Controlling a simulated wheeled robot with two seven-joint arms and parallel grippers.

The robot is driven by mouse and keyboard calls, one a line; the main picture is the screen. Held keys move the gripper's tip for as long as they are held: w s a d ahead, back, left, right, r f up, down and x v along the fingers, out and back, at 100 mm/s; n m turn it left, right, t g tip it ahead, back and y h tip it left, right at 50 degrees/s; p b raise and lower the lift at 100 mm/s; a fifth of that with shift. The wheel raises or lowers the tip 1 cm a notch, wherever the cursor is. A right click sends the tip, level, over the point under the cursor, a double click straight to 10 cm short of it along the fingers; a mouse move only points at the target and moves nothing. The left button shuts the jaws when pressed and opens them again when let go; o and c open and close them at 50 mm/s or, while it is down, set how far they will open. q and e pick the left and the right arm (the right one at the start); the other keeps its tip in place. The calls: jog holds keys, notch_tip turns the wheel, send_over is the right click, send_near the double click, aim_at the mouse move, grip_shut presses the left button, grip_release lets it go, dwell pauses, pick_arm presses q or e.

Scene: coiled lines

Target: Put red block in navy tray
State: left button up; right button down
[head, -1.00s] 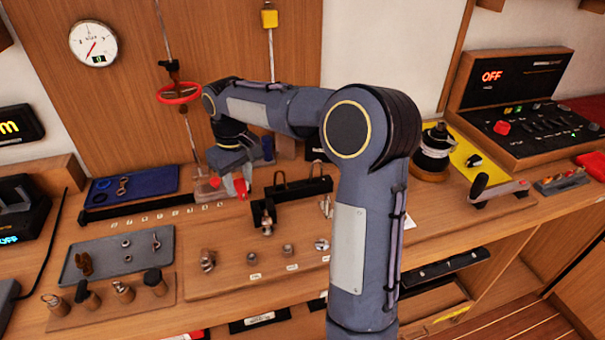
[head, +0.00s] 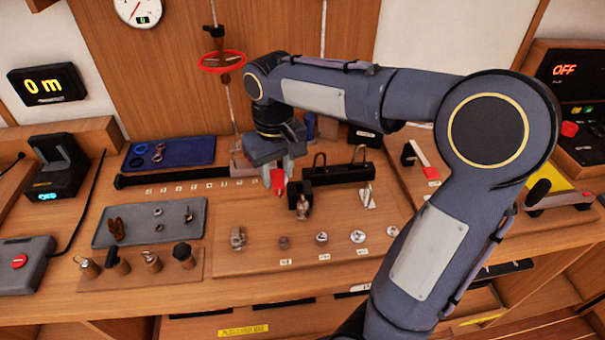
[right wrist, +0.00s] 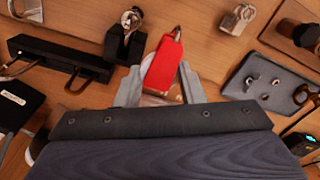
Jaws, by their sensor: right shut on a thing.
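The red block (head: 278,181) is between the fingers of my right gripper (head: 277,172), at the back of the bench, left of a black clamp. In the right wrist view the red block (right wrist: 163,65) points away from the palm, with a grey finger on each side. My right gripper (right wrist: 160,88) is shut on it. I cannot tell if the block touches the surface below. The navy tray (head: 195,151) lies at the back left, to the left of my right gripper. Dark rings lie at its left end. My left gripper is not in view.
A black clamp (head: 299,200) and a black rail (head: 345,173) stand close right of the gripper. A long black bar (head: 150,179) runs in front of the navy tray. A grey tray (head: 185,236) with small parts lies nearer. A red ring (head: 222,62) hangs above.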

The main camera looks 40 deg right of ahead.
jog(key=w+d+f, duration=0.1)
jog(key=w+f, duration=0.1)
jog(key=w+d+f, duration=0.2)
jog(key=w, duration=0.1)
jog(key=w+d+f+p, duration=0.1)
jog(key=w+d+f, duration=0.1)
jog(key=f, duration=0.1)
jog(key=shift+w, duration=0.4)
jog(key=shift+w+d+f, duration=0.25)
jog(key=shift+w+f, duration=0.05)
jog(key=shift+f, duration=0.2)
notch_tip(320, 180, down, 3)
jog(key=shift+w+d+f, duration=0.1)
jog(key=shift+w+f, duration=0.05)
jog(key=shift+f, duration=0.15)
jog(key=shift+f, duration=0.15)
jog(key=c, duration=0.9)
grip_release()
jog(key=shift+c, duration=0.2)
